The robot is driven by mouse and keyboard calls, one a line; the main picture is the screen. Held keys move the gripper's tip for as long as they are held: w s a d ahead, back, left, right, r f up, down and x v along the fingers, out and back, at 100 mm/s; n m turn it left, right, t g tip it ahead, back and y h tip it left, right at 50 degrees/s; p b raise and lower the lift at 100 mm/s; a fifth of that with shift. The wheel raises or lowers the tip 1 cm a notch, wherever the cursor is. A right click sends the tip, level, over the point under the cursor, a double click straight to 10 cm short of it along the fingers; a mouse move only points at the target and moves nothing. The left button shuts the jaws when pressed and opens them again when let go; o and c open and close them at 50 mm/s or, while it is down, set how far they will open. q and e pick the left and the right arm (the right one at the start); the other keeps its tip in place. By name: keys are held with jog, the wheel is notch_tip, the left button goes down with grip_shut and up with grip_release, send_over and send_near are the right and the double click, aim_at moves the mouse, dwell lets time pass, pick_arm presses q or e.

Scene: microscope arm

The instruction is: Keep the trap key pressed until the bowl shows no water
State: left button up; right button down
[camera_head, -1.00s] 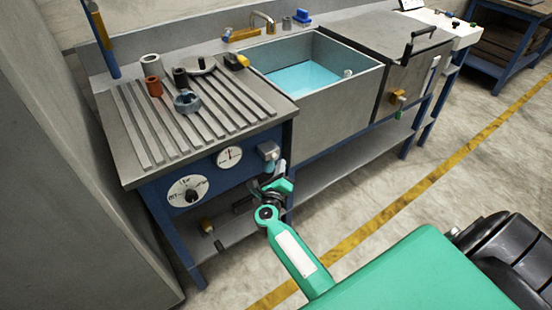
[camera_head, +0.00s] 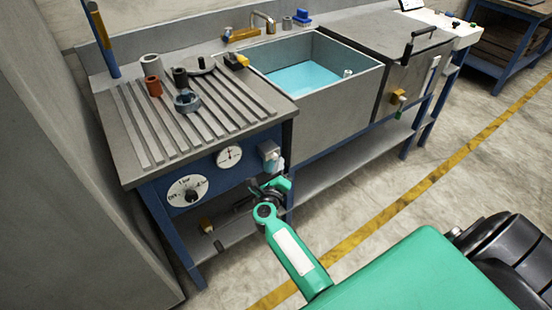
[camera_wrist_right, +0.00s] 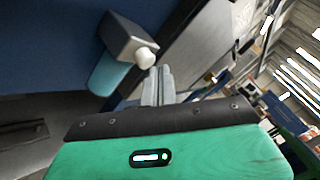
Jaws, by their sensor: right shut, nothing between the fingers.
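The trap is a small grey box (camera_head: 269,150) on the blue front panel, near the bench's right front corner. The box also shows in the right wrist view (camera_wrist_right: 126,35), with a white round key (camera_wrist_right: 145,57) on its face. A blue-tinted bowl (camera_wrist_right: 107,76) hangs below the box; I cannot make out a water level in it. My right gripper (camera_wrist_right: 159,72) is shut and empty. Its fingertips are just below and right of the key; I cannot tell whether they touch. In the head view the right gripper (camera_head: 277,166) partly covers the bowl. My left gripper is not in view.
A dial (camera_head: 187,190) and a gauge (camera_head: 229,157) are on the front panel. The ribbed bench top (camera_head: 140,140) holds several small parts. A sink (camera_head: 335,104) with blue water stands to the right. The floor (camera_head: 450,170) in front is open.

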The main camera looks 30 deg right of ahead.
jog(key=shift+w, duration=0.5)
dwell(0.5)
jog(key=shift+s, duration=0.1)
dwell(1.2)
jog(key=shift+s, duration=0.8)
jog(key=s+p, duration=0.1)
jog(key=s, duration=0.4)
jog(key=shift+d, duration=0.2)
